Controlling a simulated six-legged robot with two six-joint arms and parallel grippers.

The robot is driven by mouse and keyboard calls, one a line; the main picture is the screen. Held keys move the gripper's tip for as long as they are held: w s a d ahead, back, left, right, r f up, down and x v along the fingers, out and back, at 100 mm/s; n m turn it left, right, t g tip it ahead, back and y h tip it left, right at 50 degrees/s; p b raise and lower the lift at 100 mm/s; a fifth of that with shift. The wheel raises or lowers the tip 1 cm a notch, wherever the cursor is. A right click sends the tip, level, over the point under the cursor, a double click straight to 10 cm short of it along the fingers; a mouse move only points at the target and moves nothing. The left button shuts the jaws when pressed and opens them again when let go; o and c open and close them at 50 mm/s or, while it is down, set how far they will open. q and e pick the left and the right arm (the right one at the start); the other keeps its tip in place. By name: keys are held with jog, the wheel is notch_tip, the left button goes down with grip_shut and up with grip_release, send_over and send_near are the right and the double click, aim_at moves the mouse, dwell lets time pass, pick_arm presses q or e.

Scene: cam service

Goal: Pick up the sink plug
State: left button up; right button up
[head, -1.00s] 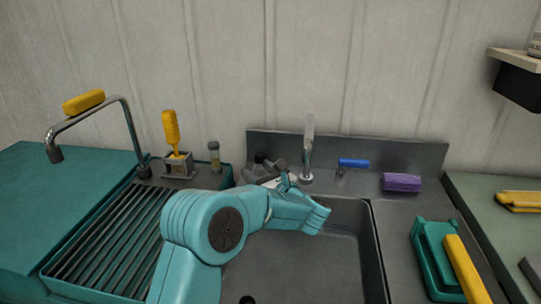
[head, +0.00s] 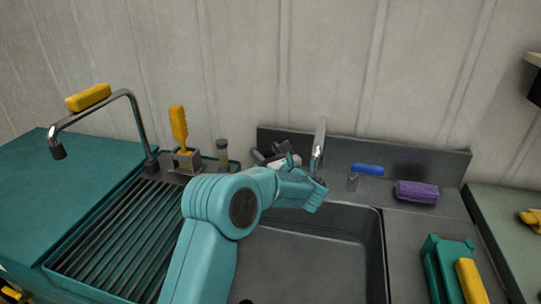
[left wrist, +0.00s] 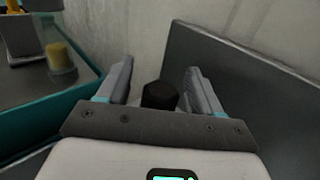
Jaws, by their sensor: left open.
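In the left wrist view a small black round-topped piece (left wrist: 160,95), apparently the sink plug, stands between the two fingers of my left gripper (left wrist: 158,88). The fingers are apart, one on each side of it, and I see no clear contact. In the head view my left gripper (head: 274,156) is at the back ledge of the sink, left of the tap, pointing away toward the wall. The plug is hard to tell from the dark fingers there. My right gripper is not in view.
The tap (head: 320,150) rises just right of my left gripper. The grey splashback (head: 400,158) stands close behind. A jar (head: 222,153) and a yellow-handled brush (head: 179,130) in a holder are to the left. A purple sponge (head: 416,191) lies right. The sink basin (head: 320,262) looks empty.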

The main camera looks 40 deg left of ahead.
pick_arm(q)
jog(key=shift+a, duration=0.35)
jog(key=shift+w, duration=0.2)
jog(key=c, duration=1)
jog(key=shift+r, duration=0.1)
jog(key=shift+c, duration=0.2)
jog(key=shift+r, duration=0.25)
jog(key=n+y+b, duration=0.1)
jog(key=b, duration=0.1)
jog(key=s+n+y+b, duration=0.1)
jog(key=b, duration=0.1)
jog(key=shift+d+f+n, duration=0.2)
jog(key=shift+d+n, duration=0.1)
jog(key=shift+n, duration=0.1)
notch_tip(320, 180, up, 7)
jog(key=s+d, duration=0.1)
jog(key=s, duration=0.1)
jog(key=s+d+r+m+h+b, duration=0.1)
jog(key=s+d, duration=0.4)
jog(key=s, duration=0.4)
jog(key=s+d+m+h+b, duration=0.1)
jog(key=s+d, duration=0.4)
jog(key=s, duration=0.3)
jog(key=shift+s+r+m, duration=0.35)
jog(key=shift+s+m, duration=0.05)
